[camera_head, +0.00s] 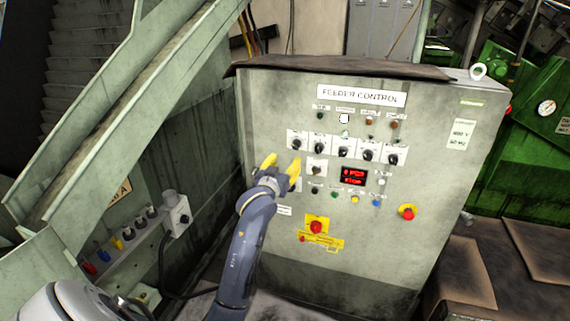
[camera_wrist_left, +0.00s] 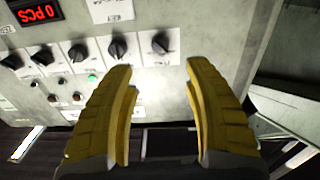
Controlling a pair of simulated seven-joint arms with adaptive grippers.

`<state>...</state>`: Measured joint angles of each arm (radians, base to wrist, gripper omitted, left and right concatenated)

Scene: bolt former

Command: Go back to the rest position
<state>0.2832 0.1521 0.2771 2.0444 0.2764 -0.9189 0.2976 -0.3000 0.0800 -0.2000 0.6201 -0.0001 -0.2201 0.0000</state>
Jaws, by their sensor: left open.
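My left gripper (camera_head: 281,168) has yellow fingers. It is in front of the left part of the grey feeder control panel (camera_head: 270,235), just below the left end of the row of black knobs. Its fingers are apart with nothing between them. In the left wrist view the open fingers (camera_wrist_left: 163,85) point at the panel near the last black knob (camera_wrist_left: 160,42). I cannot tell from these frames whether a fingertip touches the panel. The right gripper is not in view.
The panel carries a red display (camera_head: 354,176), a red button on a yellow plate (camera_head: 316,227) and another red button (camera_head: 407,212). A sloping metal chute (camera_head: 125,90) stands at the left, with a small switch box (camera_head: 179,215) below it. Green machinery (camera_head: 525,150) is at the right.

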